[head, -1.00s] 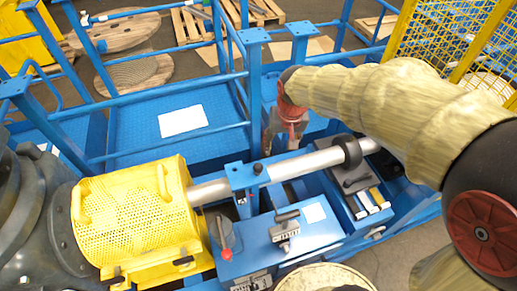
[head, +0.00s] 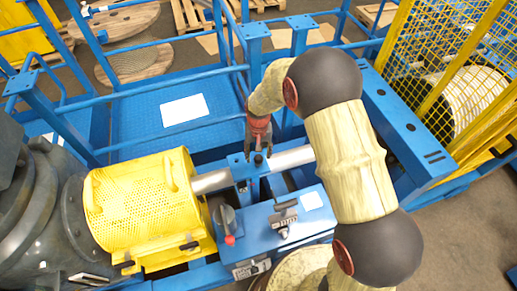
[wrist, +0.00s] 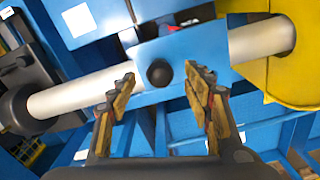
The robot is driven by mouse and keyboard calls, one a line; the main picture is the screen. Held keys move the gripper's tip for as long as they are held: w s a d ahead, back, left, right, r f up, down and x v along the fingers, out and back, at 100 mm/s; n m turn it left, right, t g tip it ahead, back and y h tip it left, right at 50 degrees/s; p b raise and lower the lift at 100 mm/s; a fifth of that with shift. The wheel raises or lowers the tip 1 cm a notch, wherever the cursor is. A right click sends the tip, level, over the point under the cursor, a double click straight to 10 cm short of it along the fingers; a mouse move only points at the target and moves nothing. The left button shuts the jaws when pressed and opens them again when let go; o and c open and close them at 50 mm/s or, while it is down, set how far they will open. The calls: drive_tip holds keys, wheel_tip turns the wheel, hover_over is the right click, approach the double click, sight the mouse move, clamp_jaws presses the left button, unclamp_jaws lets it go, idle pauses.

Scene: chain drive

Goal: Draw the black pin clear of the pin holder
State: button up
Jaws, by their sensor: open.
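The black pin (head: 258,159) shows as a small round black knob on top of the blue pin holder (head: 240,172), which straddles the silver shaft. In the wrist view the black pin (wrist: 159,72) sits at the middle of the blue pin holder (wrist: 190,42). My gripper (head: 257,150) points down just above the pin in the head view. In the wrist view my gripper (wrist: 160,80) is open, with one padded finger on each side of the knob and gaps on both sides. The pin's shank is hidden in the holder.
The silver shaft (head: 290,158) runs through the holder beside a yellow perforated guard (head: 140,205). A blue box (head: 275,232) with a red-tipped lever (head: 228,222) stands in front. Blue railings stand behind. A yellow mesh cage (head: 450,75) is at right.

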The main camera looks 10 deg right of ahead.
sight(258, 157)
drive_tip(key=shift+f, duration=2.15)
drive_tip(key=c, duration=0.3)
clamp_jaws()
